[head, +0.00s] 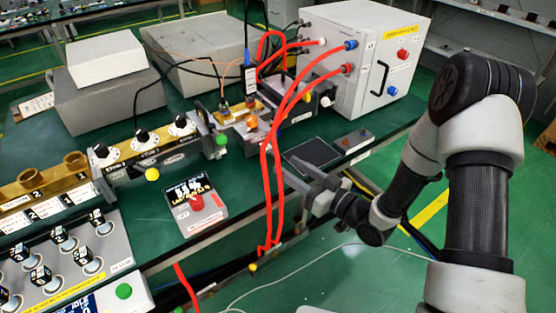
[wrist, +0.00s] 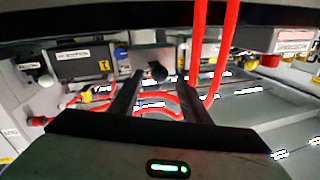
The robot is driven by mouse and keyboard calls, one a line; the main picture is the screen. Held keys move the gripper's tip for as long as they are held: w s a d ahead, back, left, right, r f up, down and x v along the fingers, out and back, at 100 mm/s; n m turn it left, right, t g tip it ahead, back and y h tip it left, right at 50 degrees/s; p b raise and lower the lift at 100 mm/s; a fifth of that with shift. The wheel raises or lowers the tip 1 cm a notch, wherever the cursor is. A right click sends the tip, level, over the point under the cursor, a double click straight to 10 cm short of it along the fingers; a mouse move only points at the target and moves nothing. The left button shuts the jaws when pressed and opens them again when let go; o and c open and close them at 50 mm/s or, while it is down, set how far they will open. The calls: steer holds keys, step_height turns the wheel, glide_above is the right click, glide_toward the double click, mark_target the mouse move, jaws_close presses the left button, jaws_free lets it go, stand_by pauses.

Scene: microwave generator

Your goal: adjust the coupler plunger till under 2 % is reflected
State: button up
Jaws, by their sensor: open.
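My gripper (head: 287,176) is open and empty, low beside the bench edge, just right of two red hoses (head: 267,180). In the wrist view its dark fingers (wrist: 160,88) stand apart, and a round black knob (wrist: 158,72) shows beyond them, between their tips. I cannot tell for sure whether this knob is the coupler plunger.
The red hoses also cross the wrist view (wrist: 197,45) near the right finger. A white cabinet (head: 352,55) stands at the back right. A dark square pad (head: 313,153) lies near the gripper. A panel of switches (head: 65,262) fills the front left.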

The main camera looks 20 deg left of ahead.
mark_target(278, 159)
steer(key=x, duration=0.5)
steer(key=shift+w+a, duration=0.1)
